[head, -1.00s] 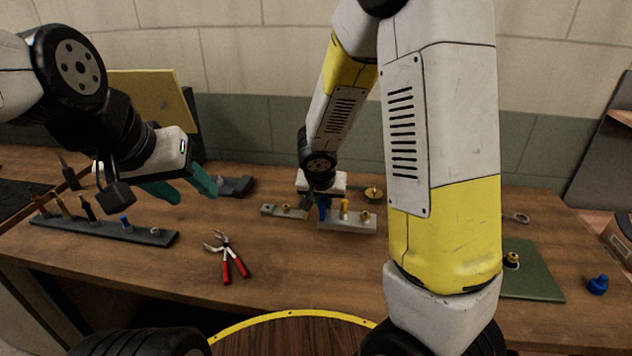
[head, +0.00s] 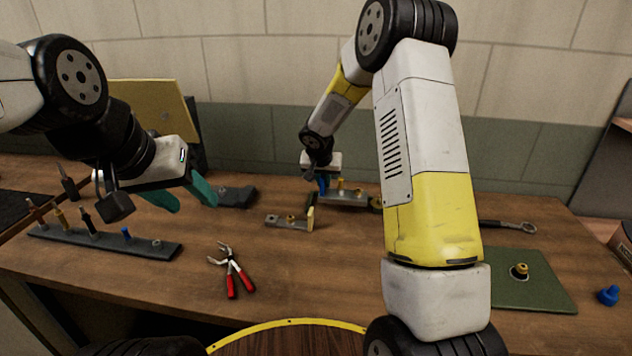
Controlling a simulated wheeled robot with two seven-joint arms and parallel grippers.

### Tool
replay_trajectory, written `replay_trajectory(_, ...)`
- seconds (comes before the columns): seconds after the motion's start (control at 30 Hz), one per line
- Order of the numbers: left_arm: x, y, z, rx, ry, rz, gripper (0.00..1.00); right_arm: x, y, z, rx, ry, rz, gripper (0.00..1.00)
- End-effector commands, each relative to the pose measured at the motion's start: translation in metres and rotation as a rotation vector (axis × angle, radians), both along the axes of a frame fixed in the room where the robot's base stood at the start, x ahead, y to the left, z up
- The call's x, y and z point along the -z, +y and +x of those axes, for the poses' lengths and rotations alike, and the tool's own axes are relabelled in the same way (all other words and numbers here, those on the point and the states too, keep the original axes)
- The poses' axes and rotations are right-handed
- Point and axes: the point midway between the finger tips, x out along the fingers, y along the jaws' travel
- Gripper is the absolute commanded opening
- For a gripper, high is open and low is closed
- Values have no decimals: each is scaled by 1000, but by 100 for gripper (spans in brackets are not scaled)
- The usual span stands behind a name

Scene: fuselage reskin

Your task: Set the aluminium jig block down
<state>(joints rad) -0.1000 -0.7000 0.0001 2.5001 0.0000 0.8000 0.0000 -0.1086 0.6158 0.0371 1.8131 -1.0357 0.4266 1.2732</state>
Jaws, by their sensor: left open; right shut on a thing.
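The aluminium jig block (head: 349,198) is a grey bar with small gold fittings on top, at mid-table in the head view. My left gripper (head: 185,197), with teal fingers, is open and empty over the left part of the table, well away from the block.
A short grey strip (head: 284,223) with a gold fitting and an upright tan piece (head: 310,217) lies in front of the block. Red-handled pliers (head: 232,272), a dark tool rack (head: 105,244), a wrench (head: 510,226), a green mat (head: 545,288) and a blue knob (head: 608,295) surround clear wood.

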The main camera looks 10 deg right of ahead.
Motion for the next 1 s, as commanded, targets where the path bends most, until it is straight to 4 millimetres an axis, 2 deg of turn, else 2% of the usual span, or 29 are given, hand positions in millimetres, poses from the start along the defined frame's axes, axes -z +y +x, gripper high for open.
replay_trajectory(0.17, 0, 0, 0, 0, 0, 0, 49, 4, -1, 11, 2, 1, 1, 0)
replay_trajectory(0.47, 0, 0, 0, 0, 0, 0, 49, 34, 0, 10, -1, 0, 0, 0)
replay_trajectory(0.87, 0, 0, 0, 0, 0, 0, 49, 38, 0, 10, 0, -1, 1, 0)
replay_trajectory(0.9, 0, 0, 0, 0, 0, 0, 49, 39, 0, 10, 1, 0, 0, 17)
replay_trajectory(1.0, 0, 0, 0, 0, 0, 0, 49, 39, 0, 10, 1, 1, 1, 34)
